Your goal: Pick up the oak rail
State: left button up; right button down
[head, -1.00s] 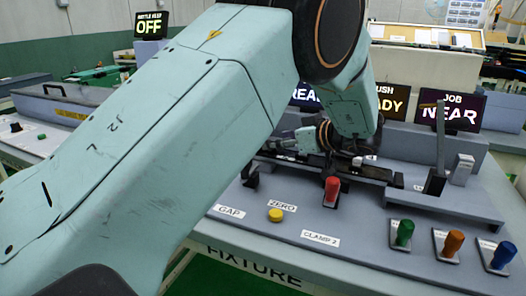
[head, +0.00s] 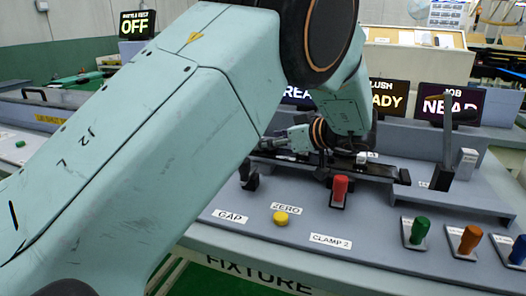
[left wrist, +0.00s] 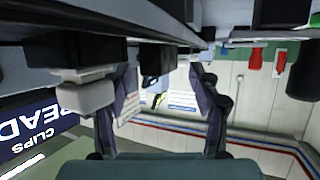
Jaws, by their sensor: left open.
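I cannot make out an oak-coloured rail in either view. A long dark bar (head: 385,172) lies along the grey fixture (head: 365,222) in the head view, partly behind my left gripper. My left gripper (head: 290,141) is at the back of the fixture, above or beside the bar's left part; the arm hides much around it. In the left wrist view the two fingers (left wrist: 160,80) stand apart, with nothing visibly held between them. Dark blocks and a grey ledge lie close across the fingertips, and contact cannot be told. My right gripper is not in view.
A red handle (head: 340,188), yellow button (head: 281,218) and green (head: 418,231), orange (head: 469,239) and blue (head: 518,249) knobs stand on the fixture front. An upright lever (head: 444,150) is at right. Screens (head: 452,105) line the back.

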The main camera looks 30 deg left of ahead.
pick_arm(q)
jog(key=shift+a+f, duration=0.2)
jog(key=shift+a, duration=0.25)
jog(key=shift+d+r, duration=0.15)
jog(key=shift+d, duration=0.25)
jog(key=c, duration=0.4)
jog(key=shift+a, duration=0.25)
jog(key=c, duration=0.4)
jog(key=shift+d, duration=0.1)
grip_shut()
jog(key=shift+w, duration=0.1)
